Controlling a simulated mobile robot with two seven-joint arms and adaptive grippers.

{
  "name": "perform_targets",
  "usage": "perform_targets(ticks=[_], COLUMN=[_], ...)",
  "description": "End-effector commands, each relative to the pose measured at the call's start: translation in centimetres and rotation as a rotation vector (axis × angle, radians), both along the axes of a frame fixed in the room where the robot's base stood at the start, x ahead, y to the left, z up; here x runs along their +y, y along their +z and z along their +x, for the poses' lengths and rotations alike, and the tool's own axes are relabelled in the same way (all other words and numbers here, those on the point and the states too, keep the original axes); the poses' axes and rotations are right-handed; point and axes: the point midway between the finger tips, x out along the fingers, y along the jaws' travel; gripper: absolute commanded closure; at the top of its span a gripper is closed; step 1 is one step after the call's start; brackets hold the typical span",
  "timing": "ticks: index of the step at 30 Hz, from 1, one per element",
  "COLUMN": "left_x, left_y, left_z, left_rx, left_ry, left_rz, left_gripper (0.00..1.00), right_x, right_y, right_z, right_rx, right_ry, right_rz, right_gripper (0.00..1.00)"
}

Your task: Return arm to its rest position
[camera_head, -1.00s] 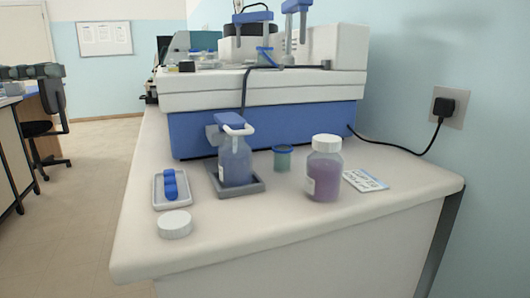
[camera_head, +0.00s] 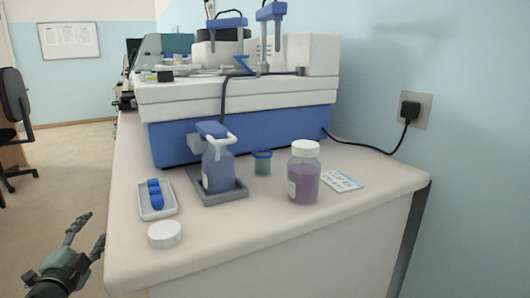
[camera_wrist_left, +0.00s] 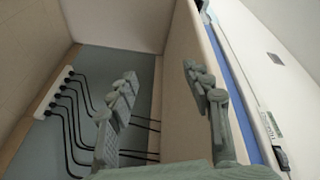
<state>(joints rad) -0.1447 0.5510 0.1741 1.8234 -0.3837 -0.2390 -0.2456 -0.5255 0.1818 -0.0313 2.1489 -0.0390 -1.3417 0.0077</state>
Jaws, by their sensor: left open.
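My left gripper (camera_head: 80,238) is at the lower left of the head view, beside the left edge of the counter and apart from it. It is open and nothing is between its fingers. In the left wrist view its two fingers (camera_wrist_left: 165,95) stand spread apart and empty. My right gripper is not in view.
On the counter (camera_head: 250,245) are a white lid (camera_head: 165,234), a tray (camera_head: 147,210) with a blue item, a pump bottle (camera_head: 218,170), a purple jar (camera_head: 304,178), a small green cup (camera_head: 262,165) and a card (camera_head: 341,180). A large machine (camera_head: 240,120) stands behind.

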Motion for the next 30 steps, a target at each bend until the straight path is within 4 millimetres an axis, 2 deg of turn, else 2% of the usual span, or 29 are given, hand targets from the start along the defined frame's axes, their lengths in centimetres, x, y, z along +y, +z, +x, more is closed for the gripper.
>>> perform_targets(ticks=[1,3,5,6,8,9,13,15,18,21,25,30], left_x=[-0.9,-2.1,-3.3,-4.3,-6.0,-7.2,-11.7,-14.0,-16.8,-18.6,-19.6,-19.6], left_y=[-3.8,-8.6,-12.4,-14.9,-18.3,-20.4,-25.9,-27.9,-29.7,-30.7,-31.1,-31.1], left_z=[-1.4,-3.5,-5.7,-7.3,-9.9,-11.8,-18.3,-21.6,-25.5,-28.0,-29.4,-29.5], left_rx=[0.079,0.184,0.276,0.339,0.431,0.495,0.697,0.794,0.907,0.982,1.023,1.026], left_ry=[0.044,0.107,0.161,0.198,0.252,0.288,0.400,0.453,0.513,0.552,0.574,0.576], left_rz=[-0.102,-0.230,-0.330,-0.394,-0.485,-0.542,-0.706,-0.775,-0.847,-0.889,-0.911,-0.911], left_gripper=[0.50,0.50,0.50,0.50,0.50,0.50,0.50,0.50,0.50,0.50,0.50,0.50], right_x=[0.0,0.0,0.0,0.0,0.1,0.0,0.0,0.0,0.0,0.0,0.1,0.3], right_y=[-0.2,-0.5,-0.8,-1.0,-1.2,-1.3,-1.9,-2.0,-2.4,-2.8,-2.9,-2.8], right_z=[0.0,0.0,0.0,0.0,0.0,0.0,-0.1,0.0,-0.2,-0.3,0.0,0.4], right_rx=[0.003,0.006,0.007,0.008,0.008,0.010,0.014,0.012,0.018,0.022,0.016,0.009], right_ry=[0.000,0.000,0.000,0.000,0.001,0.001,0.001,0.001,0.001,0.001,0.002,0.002], right_rz=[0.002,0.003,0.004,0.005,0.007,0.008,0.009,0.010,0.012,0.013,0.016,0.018], right_gripper=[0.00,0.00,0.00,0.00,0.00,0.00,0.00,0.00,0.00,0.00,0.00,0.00])
